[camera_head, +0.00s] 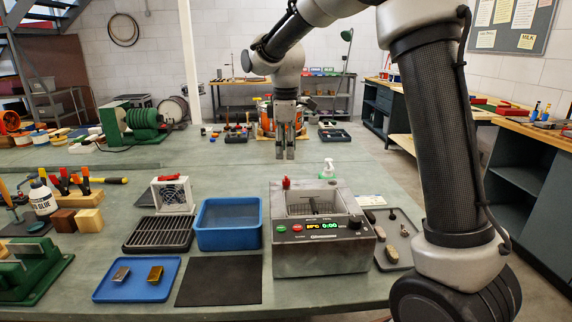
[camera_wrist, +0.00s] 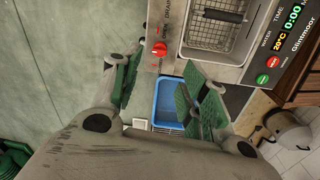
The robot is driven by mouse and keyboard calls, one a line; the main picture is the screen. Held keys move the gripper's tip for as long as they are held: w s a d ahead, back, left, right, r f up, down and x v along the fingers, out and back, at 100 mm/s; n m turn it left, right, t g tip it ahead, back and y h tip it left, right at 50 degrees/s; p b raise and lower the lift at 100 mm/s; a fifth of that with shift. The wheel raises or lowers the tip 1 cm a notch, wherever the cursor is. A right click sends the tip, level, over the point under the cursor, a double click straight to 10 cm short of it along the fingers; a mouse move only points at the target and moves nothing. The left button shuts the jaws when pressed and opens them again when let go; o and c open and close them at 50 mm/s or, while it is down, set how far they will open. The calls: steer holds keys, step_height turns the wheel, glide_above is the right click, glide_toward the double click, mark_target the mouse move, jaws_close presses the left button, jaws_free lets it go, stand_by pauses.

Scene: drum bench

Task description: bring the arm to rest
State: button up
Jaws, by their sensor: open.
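My gripper (camera_head: 285,156) hangs in the air above the bench, fingers pointing down, behind the grey tank machine (camera_head: 322,255) in the head view. Its two fingers are apart, with nothing between them. In the wrist view my gripper (camera_wrist: 155,92) shows green finger pads spread apart, with part of the blue bin (camera_wrist: 168,92) seen between them. The machine also fills the upper right of the wrist view, with a wire basket (camera_wrist: 218,32) in its tank and a red drain knob (camera_wrist: 160,48). Its display reads 20°C and 0:00. My arm arches down from the upper right of the head view.
Around the machine are the blue bin (camera_head: 228,240), a blue tray (camera_head: 108,292) with two small metal blocks, a black mat (camera_head: 220,293), a black rack (camera_head: 142,246), a fan box (camera_head: 173,187), a spray bottle (camera_head: 328,168) and a tray of stones (camera_head: 405,262). The bench behind is partly clear.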

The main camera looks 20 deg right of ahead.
step_height(320, 180, up, 2)
steer(key=shift+r, duration=0.2)
steer(key=s+d+m+t, duration=0.1)
steer(key=s+d+m, duration=0.3)
steer(key=s, duration=0.6)
steer(key=s+d+m+t, duration=0.1)
steer(key=s+d+m, duration=0.4)
steer(key=s, duration=0.6)
steer(key=s+d+r+m+t, duration=0.1)
steer(key=s+d+m, duration=0.3)
steer(key=s, duration=0.7)
steer(key=shift+d+m+t, duration=0.4)
steer(key=shift+d, duration=0.7)
